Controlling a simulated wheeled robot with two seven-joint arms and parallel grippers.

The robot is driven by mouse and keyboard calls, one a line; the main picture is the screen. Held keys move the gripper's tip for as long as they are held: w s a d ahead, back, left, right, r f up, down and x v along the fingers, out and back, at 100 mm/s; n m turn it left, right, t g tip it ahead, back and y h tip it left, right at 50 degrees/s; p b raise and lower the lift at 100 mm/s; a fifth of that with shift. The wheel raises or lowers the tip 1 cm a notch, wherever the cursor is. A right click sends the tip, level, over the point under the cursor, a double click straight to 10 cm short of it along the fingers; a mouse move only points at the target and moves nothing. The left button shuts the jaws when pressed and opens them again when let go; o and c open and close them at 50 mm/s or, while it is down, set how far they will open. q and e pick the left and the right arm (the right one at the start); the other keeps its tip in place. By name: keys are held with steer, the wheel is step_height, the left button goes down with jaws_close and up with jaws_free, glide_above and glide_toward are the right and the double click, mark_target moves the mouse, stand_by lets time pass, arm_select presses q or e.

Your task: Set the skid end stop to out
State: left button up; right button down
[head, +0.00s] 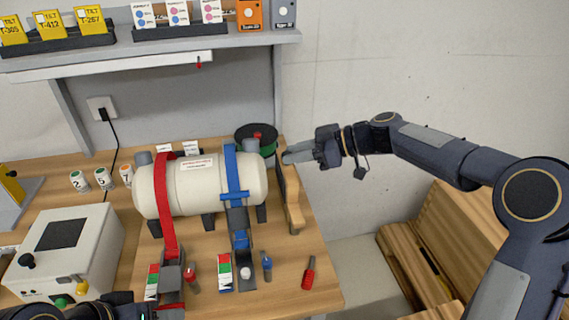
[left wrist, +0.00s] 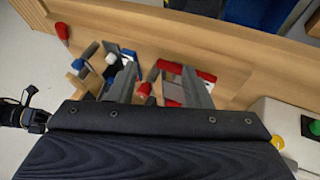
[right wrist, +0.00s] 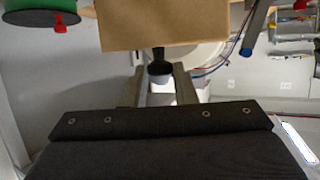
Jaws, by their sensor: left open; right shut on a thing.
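The end stop (head: 291,198) is a wooden upright with a dark face, standing just beyond the right end of the cream tank (head: 200,188). My right gripper (head: 290,157) reaches it from the right, near its top. In the right wrist view, a dark knob (right wrist: 159,69) below the wooden panel (right wrist: 150,22) sits between the fingers, which are shut on it. Whether the stop is in or out I cannot tell. My left gripper is open and empty; the left wrist view shows its fingers (left wrist: 158,88) above the bench front. The head view shows only part of that arm.
A red strap (head: 164,205) and a blue strap (head: 232,175) cross the tank. A green spool (head: 243,140) stands behind the stop. A red-handled tool (head: 309,274) lies at the front right. A white box (head: 65,250) stands at left. A wooden crate (head: 410,260) is right of the bench.

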arm_select(q)
steer(key=shift+f, duration=0.75)
arm_select(e)
steer(key=shift+w+d, duration=0.15)
steer(key=shift+d, duration=0.75)
steer(key=c, duration=1.5)
jaws_free()
arm_select(q)
steer(key=shift+f+b, duration=0.6)
steer(key=shift+b, duration=0.25)
arm_select(e)
steer(key=v, duration=0.8)
